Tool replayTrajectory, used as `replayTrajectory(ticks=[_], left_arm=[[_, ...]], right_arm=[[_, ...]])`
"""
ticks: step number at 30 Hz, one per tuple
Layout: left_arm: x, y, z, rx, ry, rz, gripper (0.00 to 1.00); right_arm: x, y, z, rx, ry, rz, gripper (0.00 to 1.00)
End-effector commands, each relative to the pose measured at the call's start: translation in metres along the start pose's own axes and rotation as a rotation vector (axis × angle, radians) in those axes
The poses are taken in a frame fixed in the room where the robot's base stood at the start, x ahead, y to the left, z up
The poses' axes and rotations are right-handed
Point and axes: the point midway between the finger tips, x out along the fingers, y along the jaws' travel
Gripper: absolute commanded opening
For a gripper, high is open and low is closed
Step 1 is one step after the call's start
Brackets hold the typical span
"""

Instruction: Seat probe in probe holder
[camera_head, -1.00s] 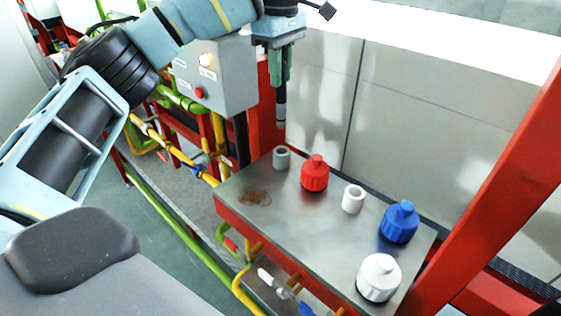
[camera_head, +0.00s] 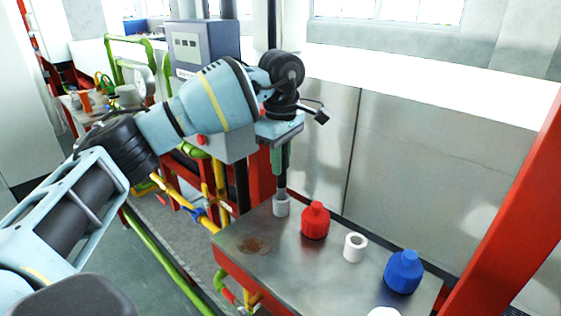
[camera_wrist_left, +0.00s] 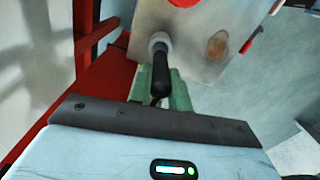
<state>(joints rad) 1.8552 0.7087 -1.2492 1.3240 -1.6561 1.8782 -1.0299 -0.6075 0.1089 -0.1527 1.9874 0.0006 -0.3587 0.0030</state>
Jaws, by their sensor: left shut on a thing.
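My left gripper (camera_head: 281,160), with green fingers, points down at the far left corner of the metal table and is shut on the dark probe (camera_head: 281,190). The probe is roughly upright, and its lower end meets the top of a grey, cup-like probe holder (camera_head: 281,207). In the left wrist view the dark probe (camera_wrist_left: 162,82) runs from the green fingers to the pale ring of the holder (camera_wrist_left: 158,38). Its tip looks inside the ring, but how deep it sits is hidden. My right gripper is not in view.
On the metal table (camera_head: 300,262) stand a red bottle (camera_head: 315,222), a white hollow cylinder (camera_head: 355,248), a blue bottle (camera_head: 403,272) and a partly cut-off white one (camera_head: 384,312). A brown stain (camera_head: 254,245) marks the top. A red post (camera_head: 505,195) rises at right.

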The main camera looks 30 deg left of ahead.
Motion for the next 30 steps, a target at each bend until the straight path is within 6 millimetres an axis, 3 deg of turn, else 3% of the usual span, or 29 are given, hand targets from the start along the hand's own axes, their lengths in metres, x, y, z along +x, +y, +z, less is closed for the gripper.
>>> replayTrajectory(ticks=[13, 14, 18, 30], left_arm=[[0.0095, -0.0002, -0.0001, 0.0, -0.001, 0.001, 0.0], [0.0099, -0.0001, -0.0001, 0.0, -0.001, 0.001, 0.2], [0.0095, -0.0001, -0.0001, 0.0, -0.001, 0.001, 0.38], [0.0036, 0.0, 0.0, 0.0, -0.001, 0.002, 0.41]], right_arm=[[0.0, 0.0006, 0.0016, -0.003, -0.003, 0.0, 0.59], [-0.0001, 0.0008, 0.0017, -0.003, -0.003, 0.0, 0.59], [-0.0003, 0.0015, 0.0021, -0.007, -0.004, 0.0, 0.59], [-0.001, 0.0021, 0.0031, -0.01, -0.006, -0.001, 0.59]])
